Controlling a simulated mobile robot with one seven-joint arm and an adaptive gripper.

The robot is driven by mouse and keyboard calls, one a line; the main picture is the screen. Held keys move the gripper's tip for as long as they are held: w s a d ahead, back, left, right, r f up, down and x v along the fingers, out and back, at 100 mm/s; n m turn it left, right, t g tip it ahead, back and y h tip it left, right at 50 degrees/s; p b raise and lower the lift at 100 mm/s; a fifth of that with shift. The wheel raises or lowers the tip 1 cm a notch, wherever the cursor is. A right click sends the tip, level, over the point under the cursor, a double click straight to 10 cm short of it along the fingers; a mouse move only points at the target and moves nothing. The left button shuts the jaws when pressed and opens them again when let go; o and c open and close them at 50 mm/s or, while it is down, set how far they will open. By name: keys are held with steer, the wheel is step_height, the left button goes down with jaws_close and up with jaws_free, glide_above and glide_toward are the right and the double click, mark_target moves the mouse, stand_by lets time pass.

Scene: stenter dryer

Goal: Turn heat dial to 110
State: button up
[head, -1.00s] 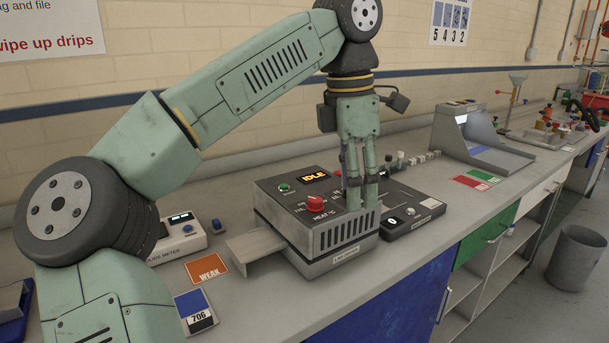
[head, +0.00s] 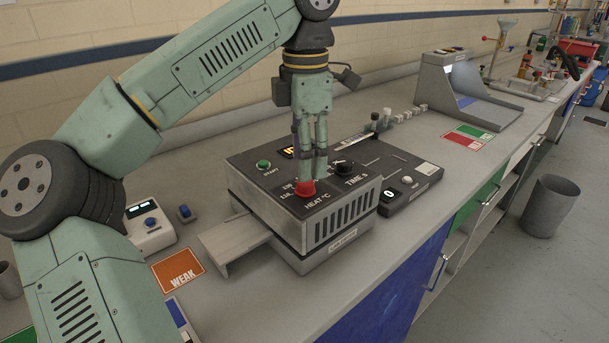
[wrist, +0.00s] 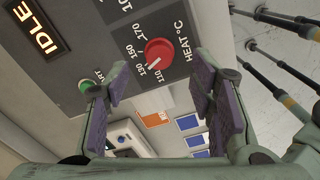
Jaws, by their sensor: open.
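The red heat dial (head: 305,188) sits on the dark top panel of the dryer (head: 348,215), beside the black time knob (head: 343,167). In the wrist view the heat dial (wrist: 159,52) shows whole, with 110, 130, 150 and 170 marked around it. Its white pointer line is aimed at the 110–130 side; I cannot tell exactly which mark. My gripper (head: 312,180) points down at the dial and partly covers it in the head view. In the wrist view my gripper (wrist: 157,82) is open and empty, its pads apart on either side below the dial.
The display (wrist: 43,35) reads IDLE, with a green start button (wrist: 85,85) near it. A metal tray (head: 232,244) juts from the dryer's left. An orange WEAK card (head: 178,270) and a meter (head: 149,226) lie left. A black control box (head: 408,184) adjoins the right side.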

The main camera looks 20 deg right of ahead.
mark_target(305, 186)
steer(key=shift+f, duration=2.25)
steer(key=shift+c, duration=0.5)
steer(key=c, duration=1.1)
